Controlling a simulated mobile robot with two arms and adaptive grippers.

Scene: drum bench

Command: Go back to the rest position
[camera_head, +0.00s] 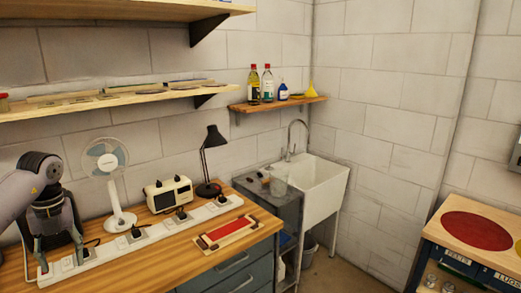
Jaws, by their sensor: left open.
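Several dark plugs sit along the strip. My right gripper is out of view.
A white fan (116,190), a cream radio-like box (169,194) and a black lamp (209,160) stand behind the strip. A red-centred wooden frame (226,233) lies at the bench's right. A white sink (318,186) and a red-disc table (476,231) are further right.

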